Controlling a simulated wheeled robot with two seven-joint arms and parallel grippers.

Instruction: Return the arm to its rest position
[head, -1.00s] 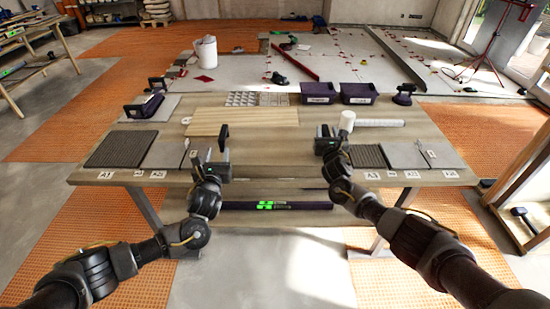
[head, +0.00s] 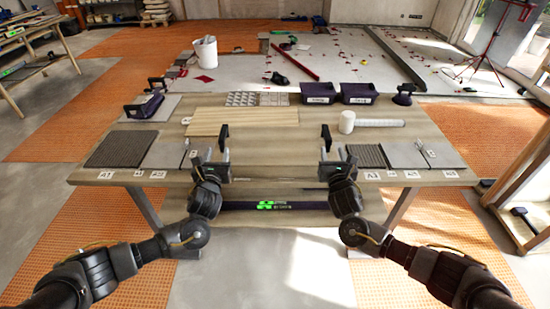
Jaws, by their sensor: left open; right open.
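My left gripper (head: 210,157) is open and empty in the head view, above the front edge of the wooden workbench (head: 260,160). My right gripper (head: 335,152) is open and empty too, at the bench's front right of centre. The two arms stand nearly mirrored.
Dark ribbed tiles (head: 121,149) and grey tiles (head: 402,154) lie along the front of the bench at both sides. A wooden board (head: 245,120) lies mid-bench. Purple bins (head: 318,93) and a suction lifter (head: 403,94) stand at the back. A level (head: 272,205) sits below.

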